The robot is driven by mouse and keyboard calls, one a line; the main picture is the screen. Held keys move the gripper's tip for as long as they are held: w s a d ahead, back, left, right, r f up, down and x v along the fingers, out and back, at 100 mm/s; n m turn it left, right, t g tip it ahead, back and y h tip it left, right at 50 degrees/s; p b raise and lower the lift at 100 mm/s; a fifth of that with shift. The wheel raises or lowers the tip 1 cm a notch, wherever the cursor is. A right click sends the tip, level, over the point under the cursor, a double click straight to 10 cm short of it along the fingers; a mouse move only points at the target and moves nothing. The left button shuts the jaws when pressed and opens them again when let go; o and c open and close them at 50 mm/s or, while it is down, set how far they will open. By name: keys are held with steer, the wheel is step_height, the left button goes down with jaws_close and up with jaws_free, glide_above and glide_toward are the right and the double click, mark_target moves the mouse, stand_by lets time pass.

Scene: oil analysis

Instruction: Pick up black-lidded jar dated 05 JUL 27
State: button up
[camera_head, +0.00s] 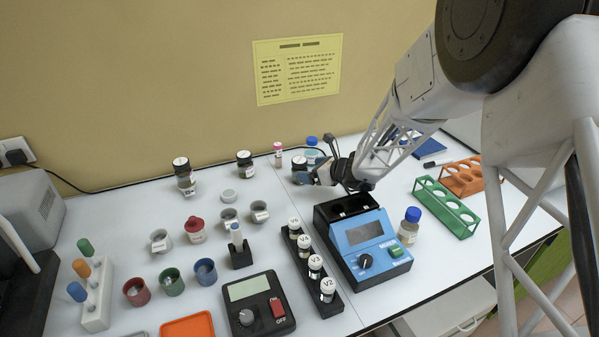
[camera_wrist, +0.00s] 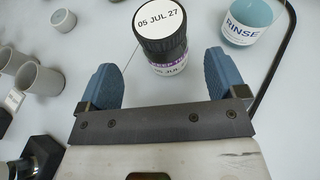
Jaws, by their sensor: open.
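The black-lidded jar (camera_wrist: 160,30) has a white lid label reading 05 JUL 27. It stands upright on the white table, just ahead of and partly between my gripper's blue fingers in the wrist view. My gripper (camera_wrist: 160,72) is open and empty, one finger on each side of the jar's lower part. In the head view the jar (camera_head: 299,163) is at the back centre, partly hidden by my gripper (camera_head: 316,173). I cannot tell whether either finger touches it.
Two other black-lidded jars (camera_head: 184,179) (camera_head: 245,166) stand to the left. A blue-faced device (camera_head: 365,236) and a vial rack (camera_head: 312,272) are in front. A cable curves past the cup in the wrist view.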

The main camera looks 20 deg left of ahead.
mark_target(306, 169)
steer(key=shift+w+a+f, duration=0.1)
steer(key=shift+a+f, duration=0.05)
steer(key=shift+a, duration=0.2)
steer(key=shift+w+x, duration=0.1)
steer(key=shift+x, duration=1.2)
steer(key=shift+w+x, duration=0.15)
steer(key=shift+x, duration=1.15)
steer(key=c, duration=1.1)
